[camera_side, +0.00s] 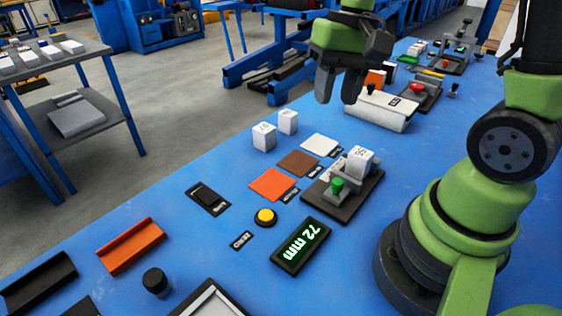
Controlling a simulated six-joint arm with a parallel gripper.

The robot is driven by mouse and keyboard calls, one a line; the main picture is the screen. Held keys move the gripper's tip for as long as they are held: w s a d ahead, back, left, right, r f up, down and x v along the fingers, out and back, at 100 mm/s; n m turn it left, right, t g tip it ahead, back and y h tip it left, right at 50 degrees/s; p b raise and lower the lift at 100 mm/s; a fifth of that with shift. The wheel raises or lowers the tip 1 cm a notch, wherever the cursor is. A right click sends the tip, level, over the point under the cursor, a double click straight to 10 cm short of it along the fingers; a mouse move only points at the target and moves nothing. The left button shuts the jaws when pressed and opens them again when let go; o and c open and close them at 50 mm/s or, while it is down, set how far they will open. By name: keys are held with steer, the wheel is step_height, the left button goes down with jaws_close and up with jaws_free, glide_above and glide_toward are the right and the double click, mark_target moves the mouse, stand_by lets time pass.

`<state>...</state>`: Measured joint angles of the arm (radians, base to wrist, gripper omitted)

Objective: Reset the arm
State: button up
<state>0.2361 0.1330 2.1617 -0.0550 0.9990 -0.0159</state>
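My gripper (337,92) hangs in the air at the upper middle, above the far part of the blue table (150,200). Its two dark fingers point down with a gap between them, and nothing shows in the gap. My green and dark arm stands at the right. A small fixture on a dark base (345,203) holds a white block (360,158) and has a green knob (337,187). The gripper is well clear of it.
Two white blocks (264,137) stand near white, brown and orange pads (272,184). A display (301,246) reads 72 mm, beside a yellow button (265,217). A white box (383,110) and a red-knobbed device (418,90) lie beyond. An orange channel (131,246) is at left.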

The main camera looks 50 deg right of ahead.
steer(key=s+a+r+n+t, duration=0.3)
steer(key=s+a+r+t, duration=0.2)
steer(key=s+r, duration=0.3)
steer(key=shift+s+a+r+t, duration=0.2)
steer(key=shift+r+t, duration=0.25)
steer(key=shift+t, duration=0.45)
